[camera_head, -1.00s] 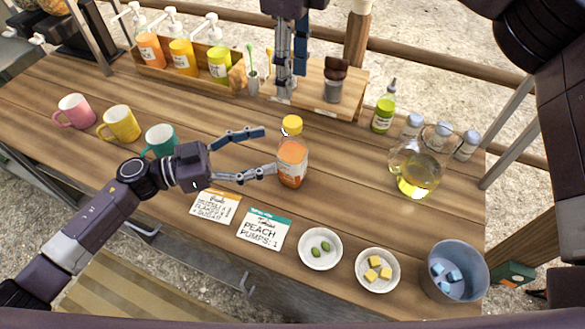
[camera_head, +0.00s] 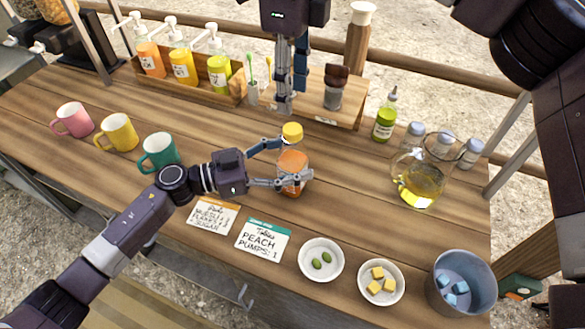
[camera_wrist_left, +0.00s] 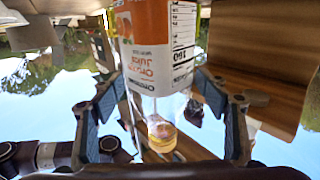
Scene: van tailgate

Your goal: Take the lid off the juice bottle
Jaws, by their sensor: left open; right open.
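The juice bottle (camera_head: 293,160) stands upright on the table, with an orange body and a yellow lid (camera_head: 292,132) on top. My left gripper (camera_head: 294,163) is open, with one finger on each side of the bottle. In the left wrist view the bottle's orange and white label (camera_wrist_left: 158,45) shows between the two fingers, and the yellow lid (camera_wrist_left: 161,137) shows upside down below it. I cannot tell whether the fingers touch the bottle. My right gripper (camera_head: 284,108) is open and points down behind the bottle, apart from the lid.
Pink, yellow and teal mugs (camera_head: 159,152) stand at the left. Two cards (camera_head: 262,240) and two small bowls (camera_head: 321,260) lie in front. A glass jug (camera_head: 420,180) and a green bottle (camera_head: 384,122) stand at the right. A wooden rack (camera_head: 190,85) holds pump bottles behind.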

